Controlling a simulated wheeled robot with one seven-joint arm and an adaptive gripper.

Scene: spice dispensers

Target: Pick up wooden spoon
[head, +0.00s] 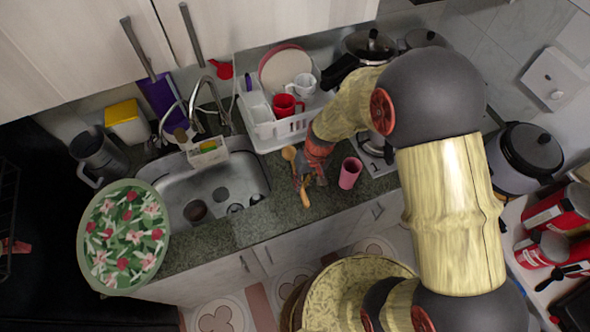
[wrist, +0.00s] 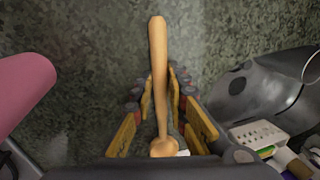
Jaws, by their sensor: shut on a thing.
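The wooden spoon (head: 305,197) is a light brown spoon on the granite counter or just above it, right of the sink; I cannot tell if it touches. My gripper (head: 308,180) is around its middle, hiding part of it. In the wrist view the spoon (wrist: 158,70) runs lengthwise between the yellow finger pads of my gripper (wrist: 163,108), which is shut on it. One end points away from the wrist, and a rounded part shows near the wrist.
A pink cup (head: 350,172) stands close right of my gripper. A white dish rack (head: 272,130) with mugs is behind it. The metal sink (head: 235,180) lies to the left. A pressure cooker (head: 527,152) stands at the right.

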